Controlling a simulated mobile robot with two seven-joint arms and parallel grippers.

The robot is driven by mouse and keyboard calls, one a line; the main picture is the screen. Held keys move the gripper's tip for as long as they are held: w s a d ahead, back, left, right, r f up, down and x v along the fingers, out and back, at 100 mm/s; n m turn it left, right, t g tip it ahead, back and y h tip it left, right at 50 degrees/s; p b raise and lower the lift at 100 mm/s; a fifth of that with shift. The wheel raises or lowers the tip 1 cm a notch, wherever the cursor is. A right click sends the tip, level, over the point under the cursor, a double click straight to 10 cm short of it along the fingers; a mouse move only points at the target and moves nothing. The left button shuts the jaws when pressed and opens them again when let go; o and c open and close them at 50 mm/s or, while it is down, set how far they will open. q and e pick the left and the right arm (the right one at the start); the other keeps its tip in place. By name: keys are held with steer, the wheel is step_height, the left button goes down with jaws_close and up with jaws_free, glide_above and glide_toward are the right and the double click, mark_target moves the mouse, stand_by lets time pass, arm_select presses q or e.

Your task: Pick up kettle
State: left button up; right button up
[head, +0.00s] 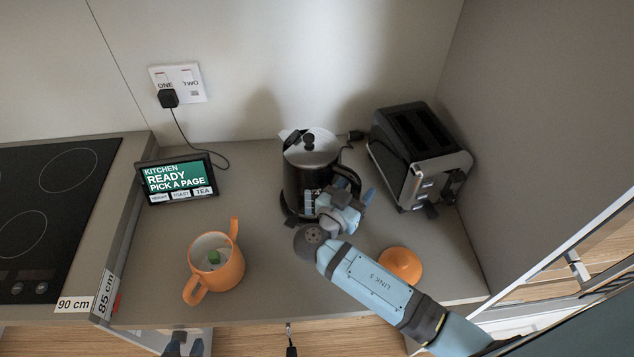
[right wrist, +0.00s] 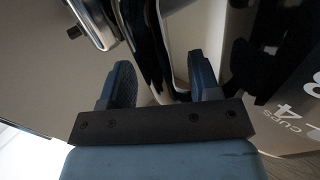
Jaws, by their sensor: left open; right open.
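The black and steel kettle (head: 298,183) stands upright on the counter, with its lid shut and its handle on the right side. My right gripper (head: 354,190) is open at the kettle's handle, reaching in from the lower right. In the right wrist view the dark handle (right wrist: 152,50) runs between the two blue fingers of the right gripper (right wrist: 162,80), with gaps visible. The kettle body with its cup marks (right wrist: 285,110) is at the right there. My left gripper (head: 184,344) is low at the bottom edge, in front of the counter, open and apart from everything.
A toaster (head: 420,155) stands right of the kettle. An orange mug (head: 215,270) with something green inside stands front left, and an orange lid-like object (head: 400,266) lies front right. A small screen (head: 178,178) is behind the mug. A hob (head: 50,215) fills the left.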

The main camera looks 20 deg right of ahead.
jaws_close()
steer(key=shift+w+r, duration=0.1)
stand_by(1.1)
